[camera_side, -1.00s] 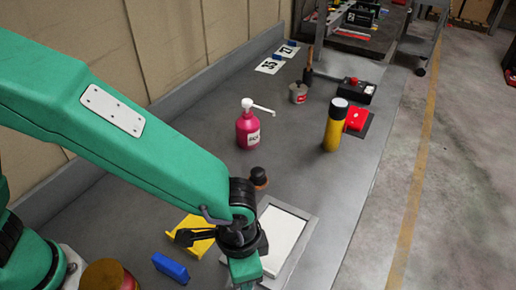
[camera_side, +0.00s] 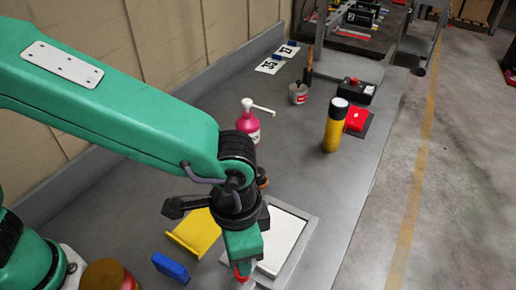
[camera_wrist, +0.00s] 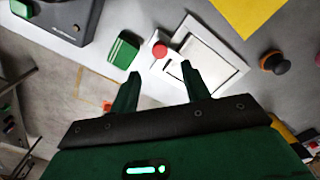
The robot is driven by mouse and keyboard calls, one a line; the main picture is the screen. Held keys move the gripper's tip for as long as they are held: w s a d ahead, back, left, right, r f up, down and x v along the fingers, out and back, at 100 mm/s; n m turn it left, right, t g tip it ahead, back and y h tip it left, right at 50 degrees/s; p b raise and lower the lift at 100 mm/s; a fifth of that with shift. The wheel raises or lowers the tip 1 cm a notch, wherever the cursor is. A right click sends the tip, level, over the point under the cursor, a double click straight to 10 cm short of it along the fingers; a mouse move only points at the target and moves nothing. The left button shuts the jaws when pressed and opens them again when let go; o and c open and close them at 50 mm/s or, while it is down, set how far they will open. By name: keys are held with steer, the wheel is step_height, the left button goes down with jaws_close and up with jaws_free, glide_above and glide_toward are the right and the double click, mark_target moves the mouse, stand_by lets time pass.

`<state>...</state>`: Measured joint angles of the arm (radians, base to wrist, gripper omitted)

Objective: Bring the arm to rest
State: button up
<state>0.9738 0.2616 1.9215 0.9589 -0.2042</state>
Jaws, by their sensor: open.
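My green arm reaches in from the left in the side view, and my gripper (camera_side: 242,262) points down at the near edge of a white panel in a grey frame (camera_side: 287,240). In the wrist view my gripper (camera_wrist: 160,72) has its two fingers spread, with nothing between them. A small red round-topped thing (camera_wrist: 159,50) lies just beyond the fingertips, beside the white panel (camera_wrist: 212,55). Its red shows below my gripper in the side view (camera_side: 242,275). I cannot tell how far below the fingers it is.
A yellow tray (camera_side: 196,233) and a blue block (camera_side: 170,267) lie left of the panel. A pink pump bottle (camera_side: 250,124), a yellow cylinder (camera_side: 335,127) and a red-topped box (camera_side: 355,90) stand farther back. A green block (camera_wrist: 123,49) shows in the wrist view.

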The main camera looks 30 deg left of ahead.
steer(key=w+a+r+n+t+h, duration=0.1)
steer(key=w+a+r+n, duration=0.2)
steer(key=a, duration=0.6)
steer(key=w+a+r+n+t, duration=0.1)
steer(key=w+a+r, duration=0.1)
steer(key=a+r, duration=0.45)
steer(key=s+a+n+t, duration=0.1)
steer(key=s+a+n, duration=0.1)
steer(key=a, duration=0.7)
steer(key=s+a+r+n+t+y, duration=0.1)
steer(key=s+a+n+t, duration=0.1)
steer(key=a, duration=0.7)
steer(key=shift+s+a+r+n+t, duration=0.3)
steer(key=shift+s+n, duration=0.1)
steer(key=shift+s, duration=0.45)
